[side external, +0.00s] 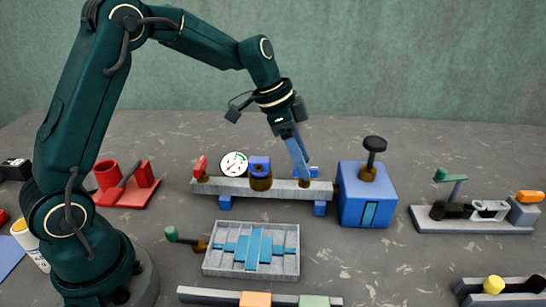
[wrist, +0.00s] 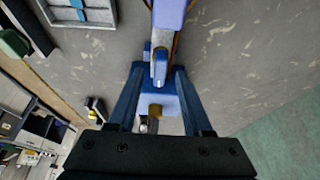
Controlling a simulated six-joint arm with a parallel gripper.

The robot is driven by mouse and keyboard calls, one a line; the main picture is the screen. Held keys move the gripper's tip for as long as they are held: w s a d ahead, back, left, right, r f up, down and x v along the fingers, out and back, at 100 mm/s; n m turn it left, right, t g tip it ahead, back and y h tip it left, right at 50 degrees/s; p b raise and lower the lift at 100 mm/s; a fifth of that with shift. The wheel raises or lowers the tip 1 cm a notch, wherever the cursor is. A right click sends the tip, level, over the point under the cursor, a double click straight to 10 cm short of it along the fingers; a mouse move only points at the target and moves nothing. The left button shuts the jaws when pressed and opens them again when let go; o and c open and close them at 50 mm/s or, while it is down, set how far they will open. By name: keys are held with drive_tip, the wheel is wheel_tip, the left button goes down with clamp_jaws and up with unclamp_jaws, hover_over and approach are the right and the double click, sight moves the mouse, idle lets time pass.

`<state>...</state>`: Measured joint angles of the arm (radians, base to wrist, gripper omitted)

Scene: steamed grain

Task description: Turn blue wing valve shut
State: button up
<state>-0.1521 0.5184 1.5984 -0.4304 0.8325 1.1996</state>
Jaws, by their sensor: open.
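The blue wing valve (side external: 313,172) sits on the right part of a grey pipe rail (side external: 230,187), partly hidden behind my gripper. My gripper (side external: 303,176) reaches down over it from above, with its blue fingers slanting slightly. In the wrist view my gripper (wrist: 160,72) is open, with a finger on each side of what looks like the wing valve (wrist: 159,62). The wings appear to lie roughly along the rail. I cannot tell whether the fingers touch it.
A blue block on a brass base (side external: 260,168), a white gauge (side external: 234,164) and a red handle (side external: 200,167) stand left along the rail. A blue box with a black knob (side external: 366,195) adjoins its right end. A grey tray (side external: 292,268) lies in front.

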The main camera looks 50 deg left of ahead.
drive_tip(key=shift+w+d+f, duration=0.1)
drive_tip(key=shift+d+f, duration=0.05)
drive_tip(key=shift+f, duration=0.35)
clamp_jaws()
